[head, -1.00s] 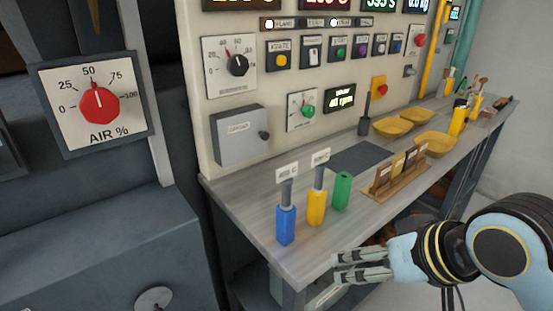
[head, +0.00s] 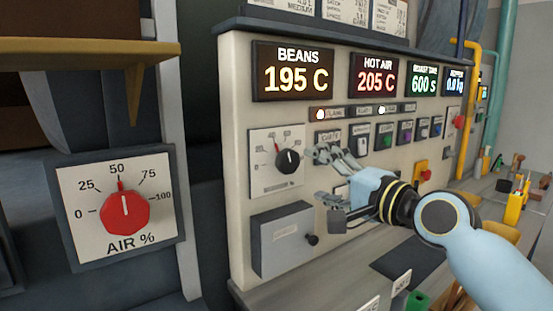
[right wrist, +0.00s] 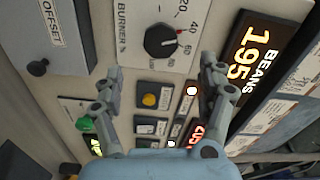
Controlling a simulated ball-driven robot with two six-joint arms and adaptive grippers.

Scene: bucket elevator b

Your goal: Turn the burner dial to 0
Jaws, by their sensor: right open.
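The burner dial (head: 288,161) is a black round knob on a white scale plate, on the pale control panel just left of my right gripper. My right gripper (head: 328,174) is open and empty in front of the panel, apart from the knob. Both its fingers (right wrist: 160,72) show spread wide in the right wrist view. My left gripper is not in view.
A grey OFFSET box (head: 284,242) with a black knob juts out below the dial. Buttons and switches (head: 385,138) lie right of it, lit displays (head: 293,72) above. A red AIR % dial (head: 124,211) at about 50 stands at left. The workbench (head: 345,284) lies below.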

